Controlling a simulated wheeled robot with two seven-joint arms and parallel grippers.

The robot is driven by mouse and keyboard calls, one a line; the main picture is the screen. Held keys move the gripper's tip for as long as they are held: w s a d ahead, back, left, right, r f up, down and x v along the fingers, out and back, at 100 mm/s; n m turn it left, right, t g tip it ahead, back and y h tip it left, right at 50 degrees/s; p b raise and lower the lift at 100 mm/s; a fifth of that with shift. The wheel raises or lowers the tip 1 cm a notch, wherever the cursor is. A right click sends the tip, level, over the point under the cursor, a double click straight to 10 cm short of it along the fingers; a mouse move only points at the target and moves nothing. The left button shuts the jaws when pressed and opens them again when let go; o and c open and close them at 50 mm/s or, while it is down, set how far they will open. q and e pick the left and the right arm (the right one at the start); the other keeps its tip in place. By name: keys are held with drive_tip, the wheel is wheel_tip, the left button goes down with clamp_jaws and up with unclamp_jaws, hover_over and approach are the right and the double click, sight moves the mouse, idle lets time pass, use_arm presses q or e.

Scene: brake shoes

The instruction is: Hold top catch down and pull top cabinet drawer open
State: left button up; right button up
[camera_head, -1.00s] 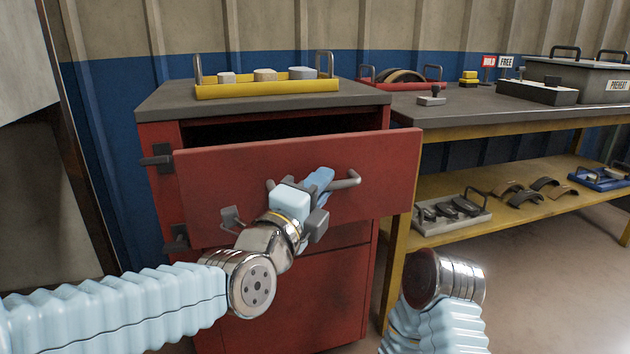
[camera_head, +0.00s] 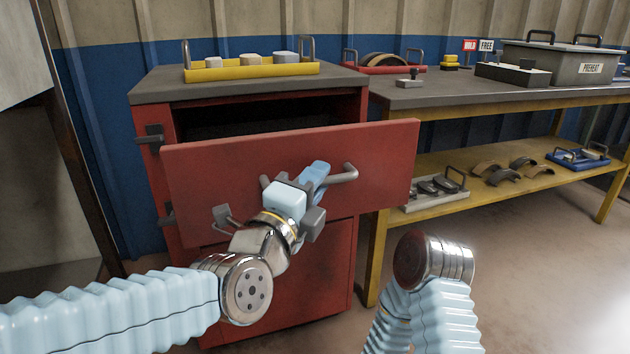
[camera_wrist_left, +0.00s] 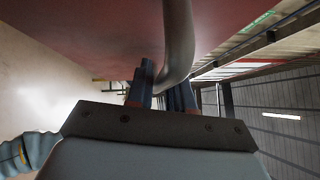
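The red top drawer (camera_head: 235,160) of the cabinet stands open, with a dark gap behind its front. My left gripper (camera_head: 318,177) is at the grey bar handle (camera_head: 345,174) on the drawer front. In the left wrist view, the fingers (camera_wrist_left: 163,92) sit on both sides of the handle (camera_wrist_left: 179,40) and appear closed around it. The dark top catch (camera_head: 150,136) is on the cabinet's upper left edge, with nothing touching it. My right arm's metal wrist (camera_head: 435,260) is at the lower right; its gripper is not visible.
A yellow tray (camera_head: 250,73) with several pale blocks stands on the cabinet top. A workbench (camera_head: 450,92) at right carries a red tray and grey boxes; brake shoes (camera_head: 510,172) lie on its lower shelf. The lower cabinet door (camera_head: 300,290) is shut. Open floor lies at right.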

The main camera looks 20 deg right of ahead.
use_arm(q)
drive_tip(key=shift+o, duration=1.2)
drive_tip(key=shift+a, duration=0.1)
drive_tip(key=p+v, duration=0.1)
drive_tip(key=v, duration=1.2)
drive_tip(key=shift+s+a, duration=0.2)
drive_tip(key=shift+a, duration=0.05)
drive_tip(key=shift+f, duration=0.15)
